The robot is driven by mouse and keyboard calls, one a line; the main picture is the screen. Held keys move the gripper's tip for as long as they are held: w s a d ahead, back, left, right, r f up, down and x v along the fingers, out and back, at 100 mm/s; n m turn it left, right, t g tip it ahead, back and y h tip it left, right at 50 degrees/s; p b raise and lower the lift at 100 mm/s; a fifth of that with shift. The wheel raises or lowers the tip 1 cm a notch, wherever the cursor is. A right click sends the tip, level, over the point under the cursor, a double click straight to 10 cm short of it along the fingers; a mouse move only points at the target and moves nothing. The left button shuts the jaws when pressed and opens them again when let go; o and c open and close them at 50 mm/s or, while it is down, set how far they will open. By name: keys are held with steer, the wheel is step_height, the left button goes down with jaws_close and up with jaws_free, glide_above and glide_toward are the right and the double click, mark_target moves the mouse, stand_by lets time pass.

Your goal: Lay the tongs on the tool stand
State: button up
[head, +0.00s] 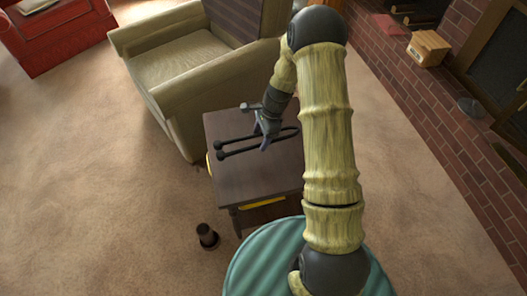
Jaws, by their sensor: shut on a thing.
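The black tongs (240,151) show as two slim rods with round knobs at their left ends, coming together on the right. They are at the top of the small dark wooden table (250,186); I cannot tell whether they touch it or are held just above. My gripper (265,141) reaches down from above and is shut on the tongs near their middle. My arm stands in front of the table's right side. I cannot identify a tool stand for sure; a small dark round-based object (207,236) stands on the carpet left of the table's front.
A beige armchair (180,68) stands close behind the table. A green ribbed round surface (262,262) is at the bottom. A red seat (62,38) is far left. A brick hearth (440,105) with a cardboard box (428,48) runs along the right. The carpet at left is clear.

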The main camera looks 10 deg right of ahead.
steer(key=shift+w+r+m, duration=0.15)
steer(key=shift+w+m, duration=0.05)
steer(key=shift+m, duration=0.2)
steer(key=b, duration=0.1)
glide_above(258, 158)
steer(key=d, duration=0.1)
steer(key=shift+w+d+f, duration=0.1)
steer(key=shift+f, duration=3.05)
steer(key=shift+f+b, duration=0.4)
steer(key=shift+f, duration=1.5)
steer(key=shift+f, duration=0.15)
steer(key=o, duration=1.2)
steer(key=shift+o, duration=0.2)
